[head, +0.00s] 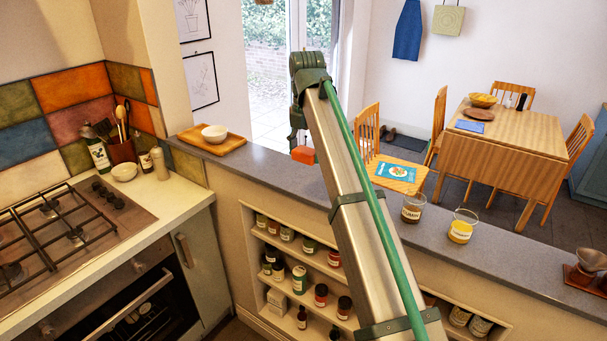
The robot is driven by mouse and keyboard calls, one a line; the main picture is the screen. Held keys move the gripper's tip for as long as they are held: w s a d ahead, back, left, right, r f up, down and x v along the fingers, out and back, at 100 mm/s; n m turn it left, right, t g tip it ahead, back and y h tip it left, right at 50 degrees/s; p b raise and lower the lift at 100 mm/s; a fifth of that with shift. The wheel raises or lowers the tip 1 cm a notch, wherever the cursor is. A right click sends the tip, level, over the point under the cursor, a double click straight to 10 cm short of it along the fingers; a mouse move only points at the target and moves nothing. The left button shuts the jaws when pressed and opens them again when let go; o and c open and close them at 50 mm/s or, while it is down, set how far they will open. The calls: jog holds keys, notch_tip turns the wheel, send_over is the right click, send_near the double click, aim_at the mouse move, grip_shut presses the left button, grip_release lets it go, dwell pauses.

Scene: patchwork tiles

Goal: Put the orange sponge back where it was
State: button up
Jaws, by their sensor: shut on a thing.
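The orange sponge (303,156) is a small orange block at the far edge of the grey counter ledge, left of the middle of the head view. My gripper (300,145) is directly above it, pointing down and shut on it. My arm hides part of the gripper and its fingertips are small here. I cannot tell whether the sponge touches the ledge or hangs just above or beyond it.
A chair (366,145) and a dining table (505,138) are beyond.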

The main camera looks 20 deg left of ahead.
jog(key=w+a+f+p, duration=0.2)
jog(key=w+a+p, duration=0.1)
jog(key=w, duration=0.3)
jog(key=p, duration=0.2)
send_over(301, 175)
jog(key=s, duration=0.1)
jog(key=f, duration=0.5)
jog(key=shift+s+d+f, duration=0.1)
jog(key=shift+d+f, duration=0.05)
jog(key=shift+d, duration=0.05)
jog(key=shift+w+a+f+p, duration=0.3)
jog(key=shift+w+f+p, duration=0.15)
jog(key=shift+w+f, duration=0.3)
jog(key=shift+s+f+p, duration=0.15)
jog(key=shift+f+p, duration=0.15)
jog(key=shift+f, duration=1.4)
jog(key=shift+f, duration=0.1)
jog(key=o, duration=1.1)
notch_tip(301, 175, up, 12)
jog(key=b, duration=0.3)
